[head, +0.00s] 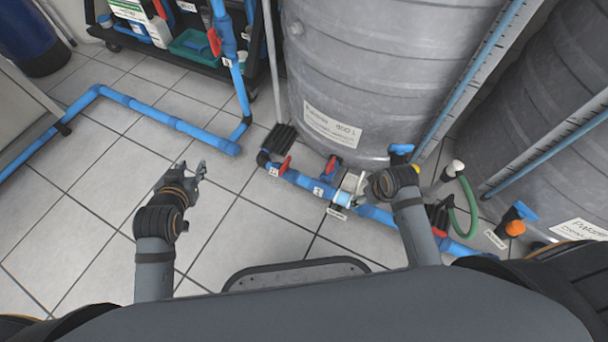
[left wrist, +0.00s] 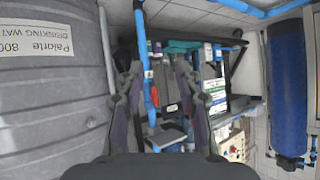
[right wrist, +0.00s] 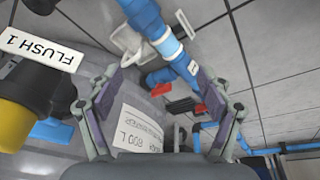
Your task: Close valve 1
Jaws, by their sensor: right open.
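A blue floor pipe (head: 300,181) runs in front of the grey tank. It carries two red-handled valves, a left one (head: 285,165) and a middle one (head: 331,166). A small tag (head: 318,190) below the middle one may read 1, but it is too small to be sure. My left gripper (head: 190,172) is open and empty over the floor tiles, left of the pipe.
A grey tank (head: 345,75) stands behind the pipe. A white fitting (head: 350,185) sits close to my right gripper. Another red-handled valve (head: 215,42) is on a vertical pipe by the rack. A green hose (head: 470,205) lies to the right.

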